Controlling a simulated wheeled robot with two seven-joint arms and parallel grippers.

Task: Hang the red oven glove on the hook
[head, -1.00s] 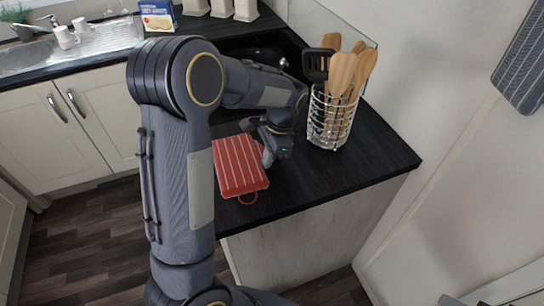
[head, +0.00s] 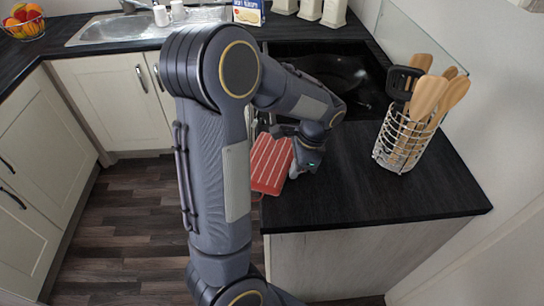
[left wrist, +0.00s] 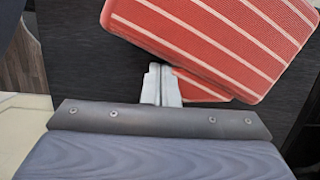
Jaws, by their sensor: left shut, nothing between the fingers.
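The red oven glove (head: 271,164) with pale stripes lies on the black worktop, near its left front edge. My arm hides part of its left side in the head view. It also shows in the left wrist view (left wrist: 225,38), with a smaller red part (left wrist: 203,87) below its main face. My left gripper (head: 295,171) is shut and empty, right beside the glove's right edge. In the left wrist view its pale fingers (left wrist: 161,84) are together by the small red part; I cannot tell whether they touch it. The hook is not in view. My right gripper is not in view.
A wire holder (head: 401,143) with wooden utensils stands right of my gripper. A dark hob (head: 335,75) lies behind. The sink (head: 140,27) and fruit bowl (head: 24,24) are at the back left.

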